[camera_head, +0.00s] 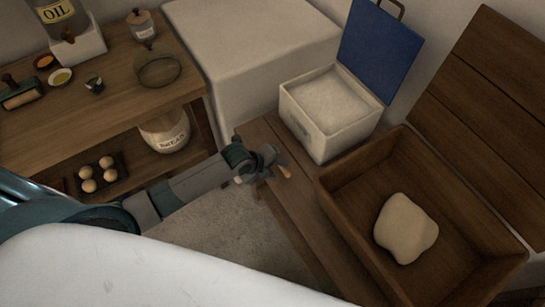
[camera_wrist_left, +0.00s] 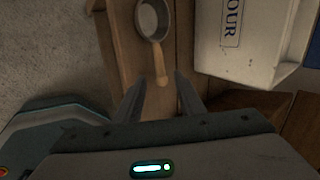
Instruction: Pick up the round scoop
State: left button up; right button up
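The round scoop (camera_wrist_left: 150,18) has a grey metal bowl and a wooden handle (camera_wrist_left: 160,62). In the left wrist view it lies on the wooden bench, bowl away from me and handle pointing toward my left gripper (camera_wrist_left: 160,80). The gripper's two fingers are apart, and the handle's end shows between or just beyond their tips; I cannot tell the height gap. My right gripper is not in view.
A white flour box (camera_head: 330,127) with a raised blue lid stands on the bench (camera_head: 280,200), close to the right. A wooden trough (camera_head: 350,220) holding dough (camera_head: 406,228) is at the right. A wooden shelf table (camera_head: 110,100) is at the left.

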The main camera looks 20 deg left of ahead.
aim_at(282, 168)
pick_arm(q)
jog(key=shift+w+f, duration=0.1)
jog(key=shift+w+a+p+x, duration=0.15)
jog(key=shift+p+x, duration=0.2)
jog(key=shift+x, duration=0.55)
jog(key=shift+w+a+p+x, duration=0.15)
jog(key=shift+p+x, duration=0.2)
jog(key=shift+x, duration=0.55)
jog(key=shift+w+d+f, duration=0.2)
jog(key=shift+f, duration=0.35)
grip_shut()
